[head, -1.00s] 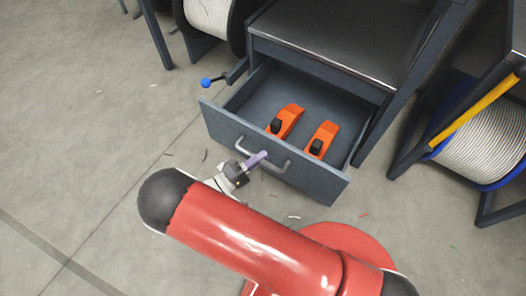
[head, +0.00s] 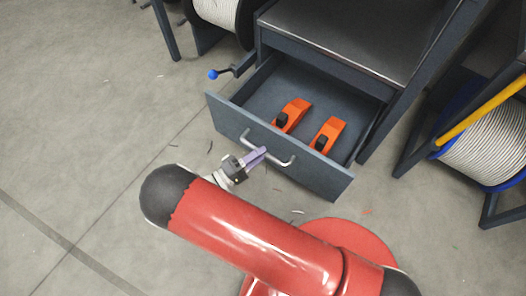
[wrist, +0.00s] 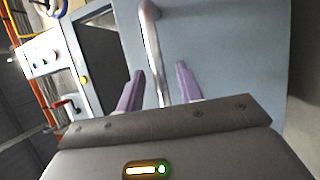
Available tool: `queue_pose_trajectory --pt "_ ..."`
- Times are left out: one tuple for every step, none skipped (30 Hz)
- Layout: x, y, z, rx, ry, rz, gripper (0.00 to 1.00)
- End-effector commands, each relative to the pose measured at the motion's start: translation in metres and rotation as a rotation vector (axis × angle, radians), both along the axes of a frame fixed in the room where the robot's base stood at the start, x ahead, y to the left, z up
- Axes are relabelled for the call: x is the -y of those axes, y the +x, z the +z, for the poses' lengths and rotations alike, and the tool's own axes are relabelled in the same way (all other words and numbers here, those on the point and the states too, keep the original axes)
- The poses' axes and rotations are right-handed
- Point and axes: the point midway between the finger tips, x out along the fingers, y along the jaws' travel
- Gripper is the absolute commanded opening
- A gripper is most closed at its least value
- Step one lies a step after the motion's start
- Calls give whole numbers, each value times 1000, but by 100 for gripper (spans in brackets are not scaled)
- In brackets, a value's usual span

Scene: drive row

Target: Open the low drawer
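The low drawer (head: 318,182) under the grey bench is pulled well out, and its inside shows. Its front panel fills much of the wrist view (wrist: 225,60). The metal bar handle (head: 284,163) on the front also shows in the wrist view (wrist: 152,40). My gripper (head: 258,155) is at the handle's middle. In the wrist view its two purple fingers (wrist: 160,85) stand apart, with the bar running between them and a gap on each side. It holds nothing.
Two orange tools (head: 328,135) with black knobs lie in the drawer. A blue-knobbed lever (head: 213,74) sticks out left of it. Cable reels stand behind left and at right (head: 485,145), the latter by a yellow bar (head: 480,112).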

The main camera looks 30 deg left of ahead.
Motion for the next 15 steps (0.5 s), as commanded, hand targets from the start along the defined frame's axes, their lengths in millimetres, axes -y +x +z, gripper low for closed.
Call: queue_pose_trajectory --pt "-5 -9 -3 -1 1 3 36" --pt "-7 -14 -3 0 1 3 36" --pt "-11 -20 -5 0 2 3 36" --pt "-13 -25 -6 0 3 4 36" --pt "-15 -29 -6 0 2 3 36" --pt "-18 -34 -7 0 1 2 36" --pt "-20 -38 -8 -1 1 2 36" --pt "-22 -41 -9 -1 1 2 36" --pt "-23 -45 -10 0 1 2 36" --pt "-24 -47 -10 0 1 2 36" --pt "-25 -49 -10 0 1 1 36" --pt "-26 -51 -10 0 1 0 36" --pt "-26 -52 -11 0 1 0 36" --pt "-27 -52 -11 -1 0 0 36" --pt "-27 -53 -11 0 0 -1 36"
